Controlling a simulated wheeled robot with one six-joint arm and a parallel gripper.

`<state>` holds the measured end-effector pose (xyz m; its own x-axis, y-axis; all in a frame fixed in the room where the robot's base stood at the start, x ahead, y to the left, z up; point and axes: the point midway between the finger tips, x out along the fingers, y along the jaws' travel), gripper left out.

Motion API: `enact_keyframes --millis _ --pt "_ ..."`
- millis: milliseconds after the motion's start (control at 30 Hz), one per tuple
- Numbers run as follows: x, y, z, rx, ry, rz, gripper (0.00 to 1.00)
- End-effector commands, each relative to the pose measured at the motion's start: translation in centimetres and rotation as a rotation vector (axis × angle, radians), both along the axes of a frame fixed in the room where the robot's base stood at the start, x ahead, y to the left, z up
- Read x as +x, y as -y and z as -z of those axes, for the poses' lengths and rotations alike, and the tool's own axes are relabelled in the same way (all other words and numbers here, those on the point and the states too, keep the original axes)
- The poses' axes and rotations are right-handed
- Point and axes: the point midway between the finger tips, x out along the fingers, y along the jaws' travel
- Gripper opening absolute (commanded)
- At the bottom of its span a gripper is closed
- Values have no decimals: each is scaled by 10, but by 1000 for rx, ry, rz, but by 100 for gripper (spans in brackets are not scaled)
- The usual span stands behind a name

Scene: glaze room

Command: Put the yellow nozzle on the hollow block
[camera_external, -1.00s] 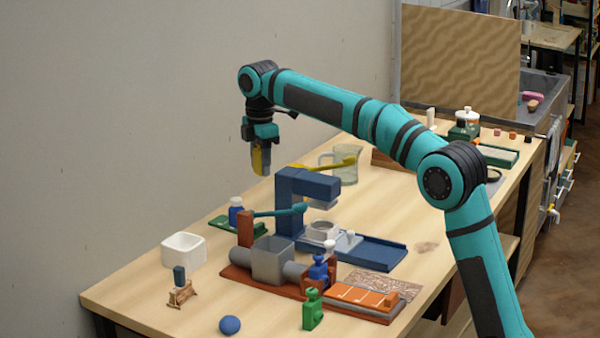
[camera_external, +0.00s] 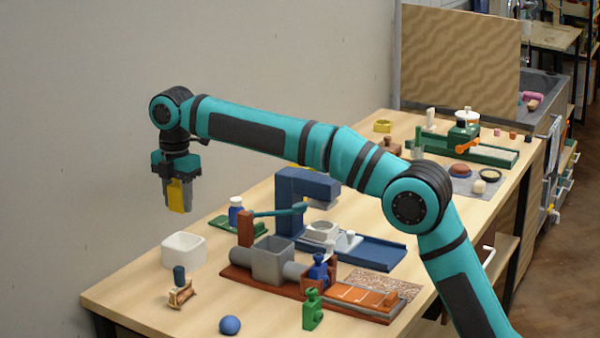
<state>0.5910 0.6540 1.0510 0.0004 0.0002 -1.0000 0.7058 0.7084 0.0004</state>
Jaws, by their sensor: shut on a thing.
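My gripper (camera_external: 176,208) is shut on the yellow nozzle (camera_external: 178,195) and holds it in the air at the left, pointing down. A white, square, open-topped block (camera_external: 183,252) stands on the table below the gripper. It looks like the hollow block, though I cannot be sure. The nozzle is well above it and apart from it. The fingers partly hide the nozzle.
A small wooden piece with a dark blue peg (camera_external: 180,290) and a blue ball (camera_external: 230,325) are in front of the white block. A grey box on a red-brown base (camera_external: 268,262) and a blue stand (camera_external: 305,188) are to the right.

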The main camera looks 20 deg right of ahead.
Motion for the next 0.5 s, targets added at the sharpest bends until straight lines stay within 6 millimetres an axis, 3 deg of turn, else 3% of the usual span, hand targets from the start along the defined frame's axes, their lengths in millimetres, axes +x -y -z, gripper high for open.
enact_keyframes --millis 133,500 --pt "0 1 23 -1 -1 1 17" --pt "0 1 54 -1 -1 1 17"
